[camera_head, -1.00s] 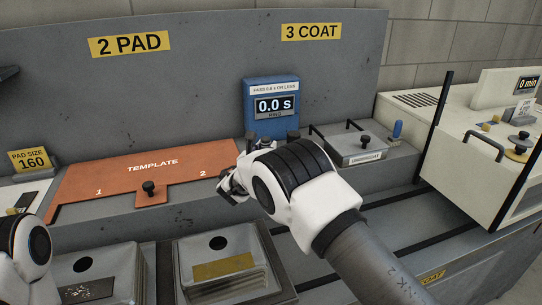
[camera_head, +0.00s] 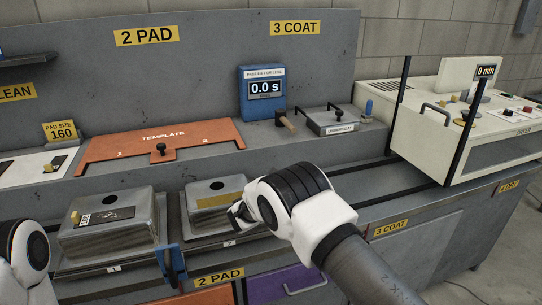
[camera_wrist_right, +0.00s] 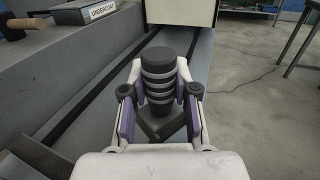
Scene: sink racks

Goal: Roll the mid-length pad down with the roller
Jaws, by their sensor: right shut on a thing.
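My right gripper (camera_head: 236,214) is at the front right part of sink 2 (camera_head: 190,222), near its tan pad (camera_head: 222,200). The gap between them is unclear. In the right wrist view the gripper (camera_wrist_right: 160,115) is shut on a dark ringed cylinder (camera_wrist_right: 160,70), which looks like the roller. A dark pad (camera_head: 118,213) with a pale label lies on sink 1 (camera_head: 70,240), to the left. Which pad is the mid-length one cannot be told. My left arm shows at the lower left edge; its gripper is out of view.
An orange template (camera_head: 200,146) lies on the ledge behind the sinks. A blue stand (camera_head: 171,262) stands in front between the sinks. The bench right of my gripper is open, up to a cream oven (camera_head: 425,125).

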